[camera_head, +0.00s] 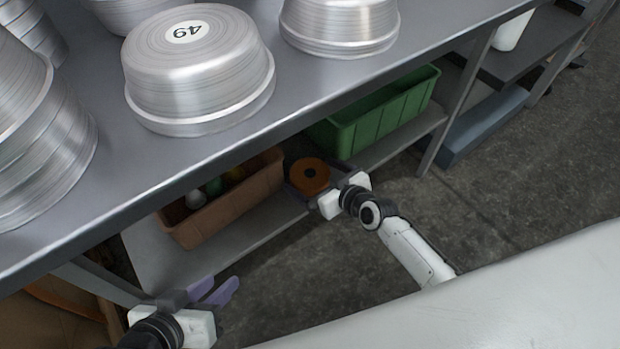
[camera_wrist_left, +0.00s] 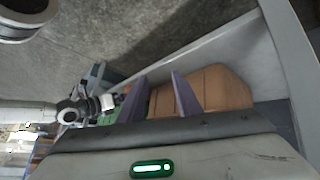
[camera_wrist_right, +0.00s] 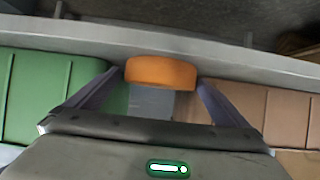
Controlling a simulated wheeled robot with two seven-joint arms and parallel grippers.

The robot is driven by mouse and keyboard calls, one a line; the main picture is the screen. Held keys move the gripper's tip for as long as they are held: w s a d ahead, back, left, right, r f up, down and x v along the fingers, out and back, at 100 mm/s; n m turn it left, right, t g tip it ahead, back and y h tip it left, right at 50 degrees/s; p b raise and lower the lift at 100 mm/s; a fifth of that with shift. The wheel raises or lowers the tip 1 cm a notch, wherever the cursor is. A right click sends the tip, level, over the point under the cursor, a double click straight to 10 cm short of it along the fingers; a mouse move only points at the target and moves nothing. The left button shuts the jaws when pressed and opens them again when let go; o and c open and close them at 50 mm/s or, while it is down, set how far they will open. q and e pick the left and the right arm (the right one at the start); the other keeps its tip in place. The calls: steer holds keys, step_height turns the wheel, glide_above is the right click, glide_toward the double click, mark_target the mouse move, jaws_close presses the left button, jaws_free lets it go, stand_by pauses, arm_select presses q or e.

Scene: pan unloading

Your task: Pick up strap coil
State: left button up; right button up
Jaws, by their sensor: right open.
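The strap coil is an orange ring (camera_head: 309,174) with a dark centre, on the lower shelf between two bins. In the right wrist view the coil (camera_wrist_right: 161,72) shows edge-on between the fingertips. My right gripper (camera_head: 313,182) is open, with its fingers on either side of the coil. Whether they touch it cannot be told. My left gripper (camera_head: 218,289) is open and empty, low in front of the shelf at the lower left, away from the coil. Its purple fingers also show in the left wrist view (camera_wrist_left: 158,76).
A brown bin (camera_head: 225,215) with several items stands left of the coil, and a green bin (camera_head: 385,115) stands to the right. The upper shelf (camera_head: 300,95) with metal pans overhangs them. A shelf post (camera_head: 455,105) stands further right. The floor in front is clear.

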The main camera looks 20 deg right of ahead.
steer(key=shift+c, duration=0.4)
steer(key=c, duration=1.1)
steer(key=shift+r, duration=0.1)
